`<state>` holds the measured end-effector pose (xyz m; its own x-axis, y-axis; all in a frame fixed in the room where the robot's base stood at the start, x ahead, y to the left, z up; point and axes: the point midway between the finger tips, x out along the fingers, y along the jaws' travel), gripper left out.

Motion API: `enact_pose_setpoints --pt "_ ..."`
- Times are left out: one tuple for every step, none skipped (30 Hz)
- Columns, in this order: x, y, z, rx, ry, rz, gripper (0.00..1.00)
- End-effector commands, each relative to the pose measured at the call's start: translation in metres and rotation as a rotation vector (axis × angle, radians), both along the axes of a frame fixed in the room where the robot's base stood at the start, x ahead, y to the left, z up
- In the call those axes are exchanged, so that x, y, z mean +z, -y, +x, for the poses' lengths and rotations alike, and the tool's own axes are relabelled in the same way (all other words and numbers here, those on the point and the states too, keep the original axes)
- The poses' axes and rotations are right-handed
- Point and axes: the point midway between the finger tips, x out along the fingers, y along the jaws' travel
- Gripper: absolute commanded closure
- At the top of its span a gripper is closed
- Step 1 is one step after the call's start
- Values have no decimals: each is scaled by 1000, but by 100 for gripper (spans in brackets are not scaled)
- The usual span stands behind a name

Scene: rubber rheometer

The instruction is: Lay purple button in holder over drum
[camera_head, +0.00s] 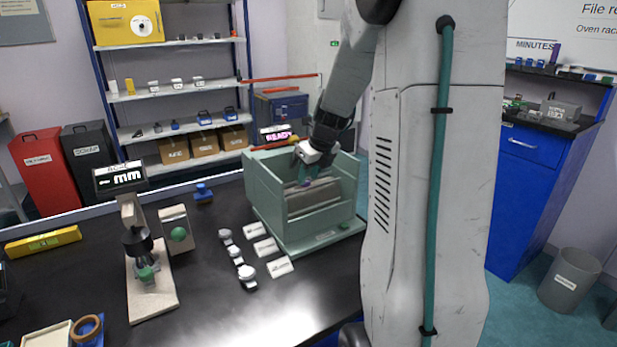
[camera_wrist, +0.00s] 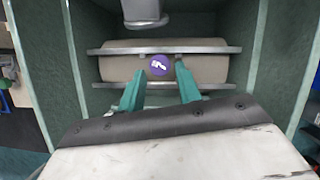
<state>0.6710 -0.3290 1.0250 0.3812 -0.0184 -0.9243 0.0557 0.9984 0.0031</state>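The purple button (camera_wrist: 160,65), a round disc with a white mark, shows in the wrist view in front of the beige drum (camera_wrist: 208,68). In the head view it is a small purple spot (camera_head: 305,183) below my gripper (camera_head: 307,174). The two teal fingers of my gripper (camera_wrist: 161,68) are on either side of the button, with a narrow gap seen at each side. Whether the button rests on something is unclear. A grey arm-like part (camera_wrist: 144,12) stands beyond the drum; I cannot tell whether it is the holder.
The green open-topped machine housing (camera_head: 280,222) has walls close around my gripper. A gauge stand (camera_head: 150,290) and a yellow level (camera_head: 43,241) are farther left. The front middle of the bench is clear.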

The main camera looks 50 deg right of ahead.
Motion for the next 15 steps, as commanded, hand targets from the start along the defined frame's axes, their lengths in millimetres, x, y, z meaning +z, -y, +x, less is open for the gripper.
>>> enact_pose_setpoints --pt "9 1 -3 -2 4 -4 66" --pt "15 1 -5 -2 4 -5 66" --pt "23 1 -9 -2 4 -5 66" --pt "29 0 -11 -1 5 -5 66" --pt "36 0 -14 -1 5 -5 66" --pt "44 0 -17 -1 5 -5 66" --pt "50 0 -20 -1 5 -5 66" --pt "56 0 -22 -1 5 -5 66" --pt "63 -1 -26 -1 4 -5 66" --pt "69 -1 -28 -2 4 -5 66" --pt "74 -1 -30 -2 3 -4 66" --pt "80 -1 -32 -2 4 -4 66" --pt "84 -1 -34 -2 3 -4 66" --pt "88 -1 -36 -1 3 -3 66" --pt "92 -1 -37 -1 3 -3 66"
